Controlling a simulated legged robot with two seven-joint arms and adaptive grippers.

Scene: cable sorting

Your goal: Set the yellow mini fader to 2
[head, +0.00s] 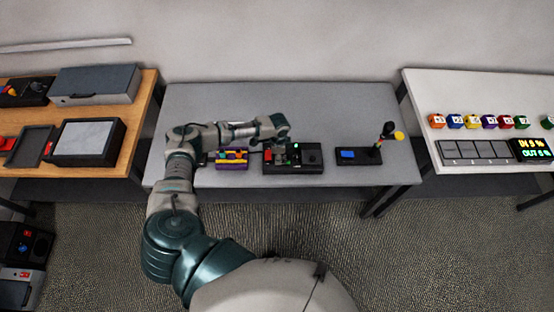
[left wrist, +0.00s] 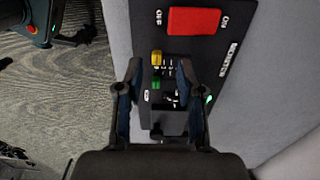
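The yellow fader knob (left wrist: 156,57) shows in the left wrist view on a black panel (left wrist: 215,55), beside a green fader knob (left wrist: 155,82). White scale marks lie beside the knobs, too small to read. My left gripper (left wrist: 160,69) is open, with one dark finger on each side of the faders. The yellow knob appears between the fingertips; I cannot tell whether either finger touches it. In the head view the left gripper (head: 281,150) is over the black panel (head: 313,158) and hides its fader part. My right gripper is out of view.
A red switch (left wrist: 193,20) marked ON and OFF is on the same panel. On the grey table (head: 240,105), a purple and yellow block (head: 232,159) stands left of the panel and a joystick box (head: 358,156) right. The table's back strip is clear.

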